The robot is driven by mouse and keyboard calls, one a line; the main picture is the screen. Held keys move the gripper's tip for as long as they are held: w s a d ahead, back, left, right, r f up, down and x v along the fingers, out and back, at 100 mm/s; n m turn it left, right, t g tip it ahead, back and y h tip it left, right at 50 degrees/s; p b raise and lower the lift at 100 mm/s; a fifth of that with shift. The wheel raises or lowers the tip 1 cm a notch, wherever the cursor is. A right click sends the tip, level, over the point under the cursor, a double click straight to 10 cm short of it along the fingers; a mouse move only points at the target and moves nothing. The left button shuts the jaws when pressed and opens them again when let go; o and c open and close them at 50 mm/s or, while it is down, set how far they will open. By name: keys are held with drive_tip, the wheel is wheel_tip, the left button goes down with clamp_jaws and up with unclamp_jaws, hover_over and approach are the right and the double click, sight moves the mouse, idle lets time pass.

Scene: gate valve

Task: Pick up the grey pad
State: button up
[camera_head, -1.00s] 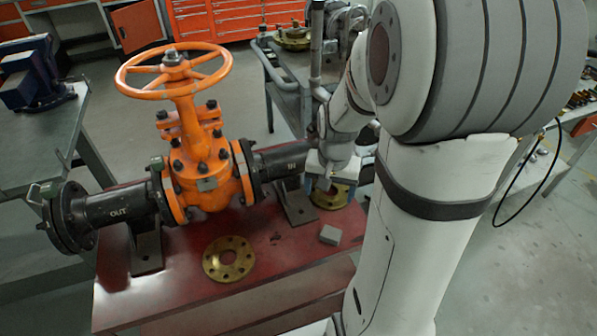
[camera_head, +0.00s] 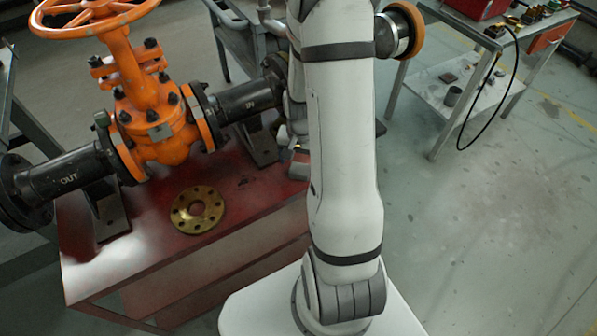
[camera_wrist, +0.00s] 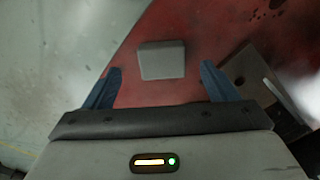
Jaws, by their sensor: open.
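The grey pad (camera_wrist: 162,60) is a small block lying flat on the red bench top (camera_wrist: 205,22). In the wrist view it sits between and slightly beyond the tips of my gripper (camera_wrist: 161,72). The two blue fingers are spread wide, with clear red surface on both sides of the pad, and nothing is held. The height of the fingers above the bench is hard to judge. In the head view my arm covers most of the gripper's area, and I cannot make out the pad there.
A brass flange (camera_head: 198,210) lies flat on the bench. The orange gate valve (camera_head: 158,120) with black pipes stands behind it. In the wrist view a dark metal support (camera_wrist: 255,75) stands close to the right finger. Grey floor lies beyond the bench edge at left.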

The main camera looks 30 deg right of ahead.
sight(299, 170)
drive_tip(key=shift+a+f, duration=0.1)
drive_tip(key=shift+f, duration=1.8)
drive_tip(key=shift+c, duration=0.3)
drive_tip(key=c, duration=1.1)
wheel_tip(299, 170, up, 10)
drive_tip(key=shift+p, duration=0.35)
